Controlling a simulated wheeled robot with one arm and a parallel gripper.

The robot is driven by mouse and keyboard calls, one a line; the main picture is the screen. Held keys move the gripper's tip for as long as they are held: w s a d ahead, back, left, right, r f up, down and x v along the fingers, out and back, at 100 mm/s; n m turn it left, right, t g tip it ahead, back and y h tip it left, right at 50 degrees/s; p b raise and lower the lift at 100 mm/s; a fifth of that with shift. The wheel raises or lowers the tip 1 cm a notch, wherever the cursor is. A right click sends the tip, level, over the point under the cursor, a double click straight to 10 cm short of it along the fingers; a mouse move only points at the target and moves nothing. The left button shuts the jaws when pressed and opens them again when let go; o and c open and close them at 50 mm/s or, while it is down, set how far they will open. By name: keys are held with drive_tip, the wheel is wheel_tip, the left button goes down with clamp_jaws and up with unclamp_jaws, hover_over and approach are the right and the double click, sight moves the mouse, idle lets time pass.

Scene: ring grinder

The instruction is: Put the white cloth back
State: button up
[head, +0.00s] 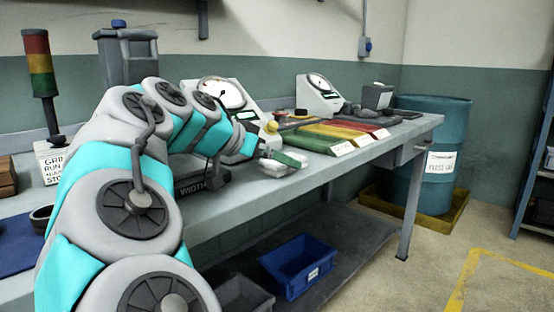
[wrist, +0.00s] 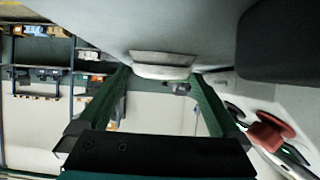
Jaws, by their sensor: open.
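The white cloth (head: 276,169) looks like a small folded pad at the front edge of the grey workbench (head: 330,163), in front of the green tray. In the wrist view the cloth (wrist: 163,70) shows between the far ends of my two green fingers. My gripper (head: 284,160) is right at the cloth, with one green finger seen above it. In the wrist view my gripper (wrist: 159,76) has its fingers wide apart, with space on both sides of the cloth. I cannot tell whether a finger touches it.
Green, yellow and red trays (head: 345,134) with labels lie right of my gripper. Dial gauges (head: 222,94) stand behind. A black "WIDTH" block (head: 192,187) sits left of the cloth. A red button (wrist: 272,130) is close in the wrist view. A blue bin (head: 298,267) is on the lower shelf.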

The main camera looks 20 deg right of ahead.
drive_tip(key=v, duration=1.1)
drive_tip(key=shift+s+a, duration=0.1)
drive_tip(key=shift+a, duration=0.1)
